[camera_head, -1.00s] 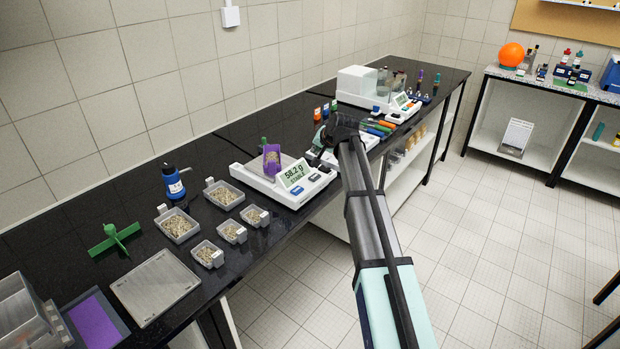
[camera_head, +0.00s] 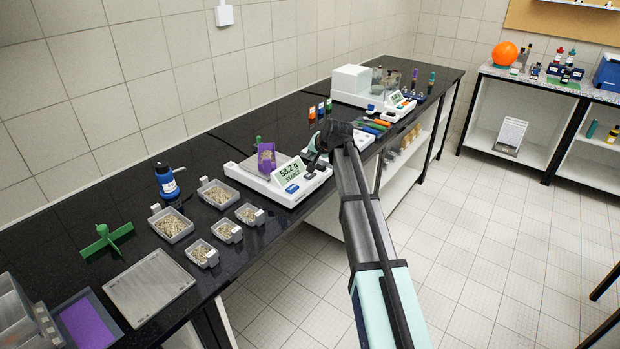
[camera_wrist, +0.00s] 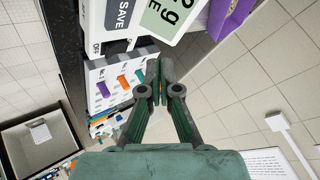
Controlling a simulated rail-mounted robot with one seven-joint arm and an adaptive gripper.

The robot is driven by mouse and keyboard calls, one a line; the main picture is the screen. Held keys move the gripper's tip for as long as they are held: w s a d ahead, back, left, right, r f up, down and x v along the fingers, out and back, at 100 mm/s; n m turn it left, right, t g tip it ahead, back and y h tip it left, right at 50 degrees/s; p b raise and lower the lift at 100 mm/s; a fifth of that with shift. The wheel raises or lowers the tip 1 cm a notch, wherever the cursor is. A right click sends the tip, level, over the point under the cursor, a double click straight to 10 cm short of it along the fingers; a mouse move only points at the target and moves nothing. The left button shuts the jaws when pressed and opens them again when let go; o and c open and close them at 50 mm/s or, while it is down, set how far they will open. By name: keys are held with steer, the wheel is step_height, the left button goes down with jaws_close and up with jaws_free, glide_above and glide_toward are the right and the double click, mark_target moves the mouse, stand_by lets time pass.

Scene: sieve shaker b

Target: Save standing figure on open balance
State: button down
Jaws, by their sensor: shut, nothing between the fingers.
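The open balance (camera_head: 258,180) stands on the black bench, and its tilted display (camera_head: 291,173) reads 58.2 g with a smaller line like STABLE below. A purple container (camera_head: 266,157) sits on its pan; its contents look grainy. My gripper (camera_head: 311,164) is shut and empty, at the right front of the balance near its front buttons. In the wrist view the closed fingertips (camera_wrist: 160,72) lie below the display (camera_wrist: 170,18) and the dark SAVE key (camera_wrist: 122,14). They look apart from the key, but contact elsewhere cannot be told.
Coloured pens (camera_head: 372,125) and a second balance (camera_head: 372,90) lie beyond my gripper. The floor aisle is open.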

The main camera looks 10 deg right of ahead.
steer(key=shift+f+b, duration=1)
steer(key=shift+f, duration=1.55)
steer(key=shift+f, duration=0.15)
steer(key=shift+f, duration=0.3)
steer(key=shift+f+b, duration=0.45)
steer(key=shift+r, duration=0.2)
steer(key=shift+r+p, duration=0.45)
steer(key=shift+r, duration=0.25)
steer(key=shift+r, duration=0.1)
steer(key=shift+r+p, duration=1.2)
steer(key=shift+r, duration=1.25)
